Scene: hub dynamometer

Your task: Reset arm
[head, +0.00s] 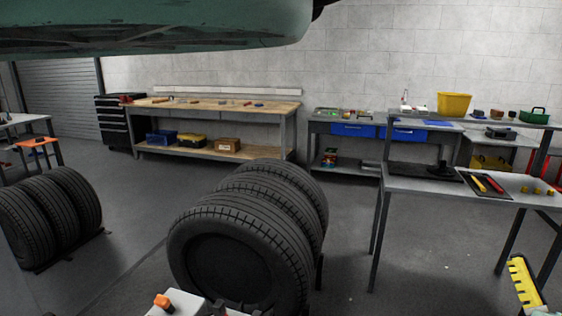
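My gripper does not show clearly in the head view. At the bottom edge, a pale piece with an orange knob (164,301) and some dark parts beside it are cut off by the frame. I cannot tell whether they belong to my arm. No hold on any object can be seen.
A row of black tyres (240,255) stands close in front, with another row (48,215) at left. A grey metal table (440,184) bearing tools stands at right. A wooden workbench (215,106) lines the back wall. A green vehicle body (160,30) hangs overhead. Floor (350,215) between is clear.

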